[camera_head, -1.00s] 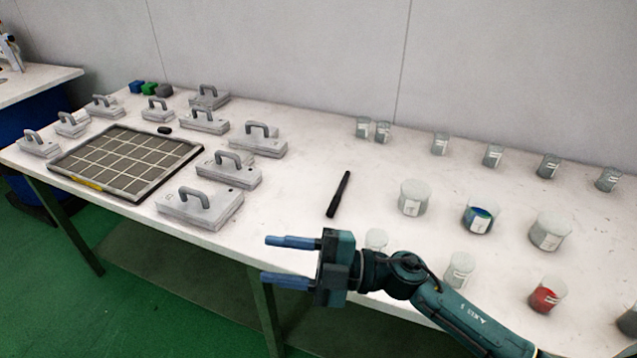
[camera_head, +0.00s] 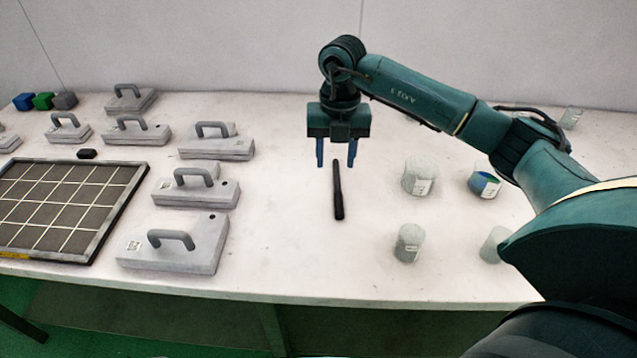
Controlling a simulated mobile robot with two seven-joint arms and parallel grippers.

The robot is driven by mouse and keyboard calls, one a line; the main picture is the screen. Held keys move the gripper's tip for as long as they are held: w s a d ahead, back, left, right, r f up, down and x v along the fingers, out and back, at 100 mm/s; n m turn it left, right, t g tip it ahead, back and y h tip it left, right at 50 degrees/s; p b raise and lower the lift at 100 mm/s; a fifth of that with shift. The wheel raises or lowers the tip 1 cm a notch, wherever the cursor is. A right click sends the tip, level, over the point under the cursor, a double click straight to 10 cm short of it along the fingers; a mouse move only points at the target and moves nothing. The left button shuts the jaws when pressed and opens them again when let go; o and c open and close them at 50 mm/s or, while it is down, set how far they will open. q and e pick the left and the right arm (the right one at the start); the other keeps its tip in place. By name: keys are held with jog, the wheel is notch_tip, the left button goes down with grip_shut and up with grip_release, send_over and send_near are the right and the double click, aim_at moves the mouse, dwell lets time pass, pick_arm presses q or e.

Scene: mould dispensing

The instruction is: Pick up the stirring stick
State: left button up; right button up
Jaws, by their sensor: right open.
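The stirring stick (camera_head: 338,192) is a thin black rod lying on the white table, pointing away from me. My right gripper (camera_head: 336,164) points down over the stick's far end, with its two blue fingers apart, one on each side of the stick in the picture. It is open and holds nothing. I cannot tell how high the fingertips are above the table. My left gripper is not in view.
Beakers stand right of the stick: a clear one (camera_head: 419,177), one with blue contents (camera_head: 484,184) and a nearer one (camera_head: 408,243). Grey handled moulds (camera_head: 176,243) and a dark grid tray (camera_head: 118,209) lie left. The table around the stick is clear.

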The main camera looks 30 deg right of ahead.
send_over(339, 205)
jog(key=w, duration=0.1)
notch_tip(339, 205, down, 7)
jog(key=shift+f+p, duration=0.2)
jog(key=shift+p, duration=0.1)
jog(key=f, duration=0.2)
jog(key=s+f+p, duration=0.1)
jog(key=f, duration=0.2)
jog(key=shift+f, duration=0.25)
grip_shut()
